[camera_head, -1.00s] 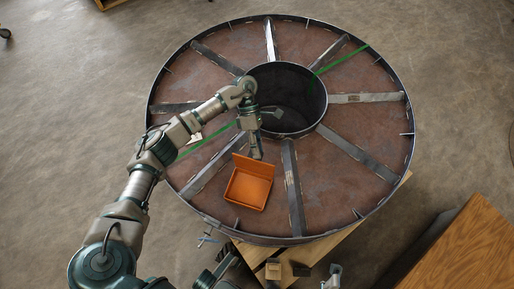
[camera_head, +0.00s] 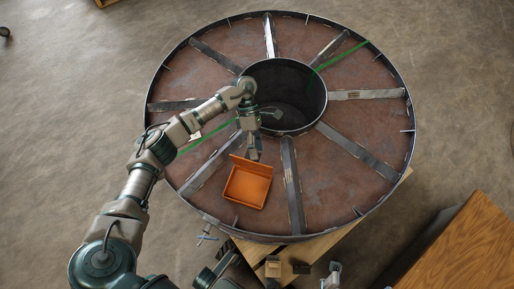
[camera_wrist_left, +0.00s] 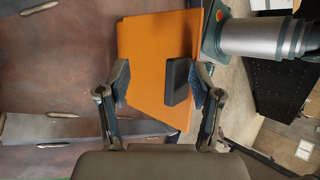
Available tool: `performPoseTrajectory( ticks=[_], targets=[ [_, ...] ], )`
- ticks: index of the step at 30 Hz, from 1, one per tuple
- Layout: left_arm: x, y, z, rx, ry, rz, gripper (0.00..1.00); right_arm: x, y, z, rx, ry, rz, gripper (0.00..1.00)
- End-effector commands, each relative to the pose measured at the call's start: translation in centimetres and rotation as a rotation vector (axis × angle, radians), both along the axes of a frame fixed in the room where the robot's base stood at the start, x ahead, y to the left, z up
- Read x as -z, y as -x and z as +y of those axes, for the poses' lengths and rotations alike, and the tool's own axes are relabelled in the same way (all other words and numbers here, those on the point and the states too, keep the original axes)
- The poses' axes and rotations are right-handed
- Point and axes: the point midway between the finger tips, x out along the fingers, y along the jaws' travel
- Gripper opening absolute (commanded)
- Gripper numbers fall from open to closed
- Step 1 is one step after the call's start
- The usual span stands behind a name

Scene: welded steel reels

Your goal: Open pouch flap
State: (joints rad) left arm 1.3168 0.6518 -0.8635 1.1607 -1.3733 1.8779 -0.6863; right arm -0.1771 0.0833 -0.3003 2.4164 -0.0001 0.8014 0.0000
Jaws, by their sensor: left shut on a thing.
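The orange pouch (camera_head: 247,188) is box-like and lies on the reel's upper face, near its front edge. Its flap (camera_head: 252,166) stands raised along the far side, and the orange inside shows. My left gripper (camera_head: 254,156) reaches down from above at the flap's far edge and is shut on it. In the left wrist view an orange panel (camera_wrist_left: 150,60) lies beyond my left fingers (camera_wrist_left: 163,92), with a dark block (camera_wrist_left: 178,82) in front of it by the right finger. The exact contact is hard to see.
The large steel reel (camera_head: 340,150) has raised radial bars and an open central hub (camera_head: 290,95) behind the gripper. A green strap (camera_head: 340,58) crosses it. A wooden box (camera_head: 460,250) stands at lower right.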

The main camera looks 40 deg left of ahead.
Motion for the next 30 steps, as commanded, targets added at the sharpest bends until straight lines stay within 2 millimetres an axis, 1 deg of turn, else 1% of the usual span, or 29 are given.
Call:
performPoseTrajectory(
  ticks=[1,5,8,15,18,25,30],
  targets=[
    [1.0,0.2,0.4,-0.003,-0.016,0.011,0.38,0.3,-0.1,0.0,0.001,0.001,0.004,1.00],
    [0.5,-0.2,0.8,-0.004,-0.016,0.009,0.38,0.2,0.1,0.0,0.001,0.001,0.003,1.00],
    [-0.7,-0.9,1.6,-0.005,-0.016,0.008,0.38,0.2,0.1,0.0,0.001,0.001,0.003,1.00],
    [-5.6,-3.6,4.3,-0.005,-0.011,0.000,0.38,0.0,0.3,0.0,0.001,0.001,-0.001,1.00],
    [-7.1,-4.4,5.3,-0.006,-0.012,-0.003,0.38,-0.1,0.3,0.0,0.001,0.001,-0.002,1.00],
    [-8.5,-5.2,6.0,-0.001,-0.008,-0.002,0.38,-0.1,0.3,-0.2,0.000,-0.001,-0.003,1.00],
    [-8.8,-5.4,6.3,0.000,-0.004,-0.004,0.38,-0.1,0.3,0.0,0.000,0.000,-0.003,1.00]
  ],
)
